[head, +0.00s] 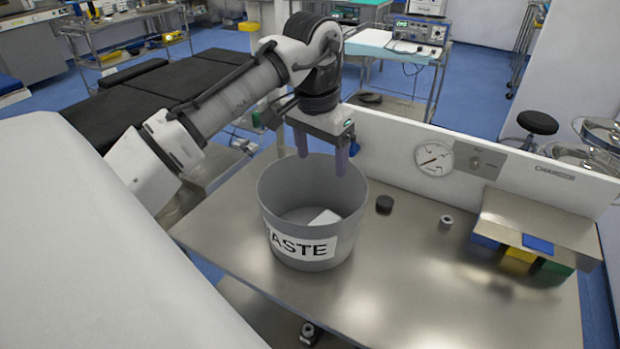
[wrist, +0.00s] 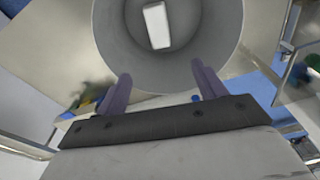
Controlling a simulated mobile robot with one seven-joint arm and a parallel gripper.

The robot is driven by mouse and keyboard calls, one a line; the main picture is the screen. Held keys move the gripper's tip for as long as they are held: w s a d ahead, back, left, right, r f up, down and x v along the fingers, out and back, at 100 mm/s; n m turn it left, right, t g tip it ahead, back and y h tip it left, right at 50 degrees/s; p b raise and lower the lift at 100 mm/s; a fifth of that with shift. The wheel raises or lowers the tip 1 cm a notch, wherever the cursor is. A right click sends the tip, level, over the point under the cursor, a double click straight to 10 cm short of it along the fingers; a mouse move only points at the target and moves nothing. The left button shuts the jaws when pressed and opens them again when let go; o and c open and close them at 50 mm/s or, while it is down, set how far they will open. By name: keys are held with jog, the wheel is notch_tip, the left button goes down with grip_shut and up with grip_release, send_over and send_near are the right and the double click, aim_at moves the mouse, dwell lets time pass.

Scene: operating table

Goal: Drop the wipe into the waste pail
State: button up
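The grey waste pail (head: 288,262), labelled with "WASTE" of which the first letter is hard to see, stands upright on the metal table. A white wipe (head: 325,217) lies inside it on the bottom; it also shows in the wrist view (wrist: 156,25) as a white block. My gripper (head: 322,167) hangs above the back rim of the pail, fingers pointing down. In the wrist view its two purple fingers (wrist: 160,86) are wide apart with nothing between them. The wipe is apart from the fingers.
The metal table (head: 420,280) has free room right of the pail. A black knob-like piece (head: 384,204) and a small grey cylinder (head: 446,222) stand there. A panel with a gauge (head: 434,158) runs along the back. A sloped metal rack (head: 538,222) with coloured blocks is at right.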

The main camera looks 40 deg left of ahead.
notch_tip(320, 180, up, 14)
jog(key=s, duration=0.1)
jog(key=shift+s+b, duration=0.3)
dwell(0.3)
jog(key=shift+f, duration=0.15)
